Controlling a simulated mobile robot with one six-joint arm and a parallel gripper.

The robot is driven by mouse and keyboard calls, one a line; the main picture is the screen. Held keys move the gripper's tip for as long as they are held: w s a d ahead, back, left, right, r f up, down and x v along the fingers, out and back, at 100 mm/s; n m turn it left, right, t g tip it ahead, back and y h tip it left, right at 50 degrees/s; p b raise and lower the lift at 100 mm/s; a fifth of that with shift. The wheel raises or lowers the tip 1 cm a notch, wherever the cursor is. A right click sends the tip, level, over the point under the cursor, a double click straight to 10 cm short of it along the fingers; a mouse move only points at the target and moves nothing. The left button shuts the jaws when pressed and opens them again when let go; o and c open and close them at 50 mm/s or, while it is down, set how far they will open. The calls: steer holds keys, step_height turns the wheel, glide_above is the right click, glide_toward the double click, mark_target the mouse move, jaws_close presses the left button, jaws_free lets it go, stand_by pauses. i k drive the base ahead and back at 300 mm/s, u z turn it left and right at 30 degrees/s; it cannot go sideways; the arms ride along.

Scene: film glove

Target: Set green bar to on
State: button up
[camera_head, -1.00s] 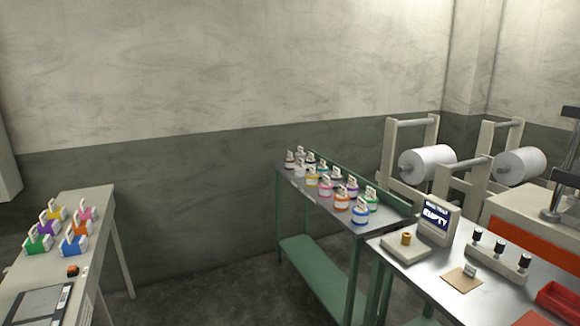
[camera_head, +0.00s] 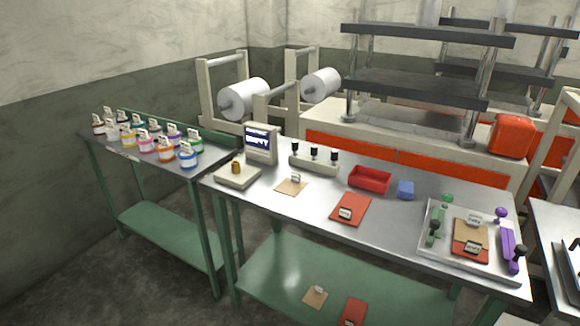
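The green bar (camera_head: 435,230) shows near the left side of a pale panel (camera_head: 426,253) on the right part of the metal table. It has a dark knob at its near end, and a green ball (camera_head: 447,198) sits just behind it. Its on or off setting cannot be told at this size. A purple bar (camera_head: 508,246) with a dark knob stands at the panel's right side, with a purple ball (camera_head: 500,213) behind it. My gripper is not in view.
The metal table (camera_head: 392,235) also holds a red tray (camera_head: 368,180), a blue block (camera_head: 405,189), a red card (camera_head: 352,208), a row of black knobs (camera_head: 314,160) and a small display (camera_head: 259,145). Paint jars (camera_head: 187,158) stand on the left bench. Dark floor shows at lower left.

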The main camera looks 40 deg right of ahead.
mark_target(435, 228)
steer(key=u, duration=0.8)
steer(key=k, duration=0.15)
steer(key=z, duration=3.05)
steer(key=k, duration=0.55)
steer(key=u, duration=0.2)
steer(key=i, duration=0.35)
steer(key=z, duration=0.05)
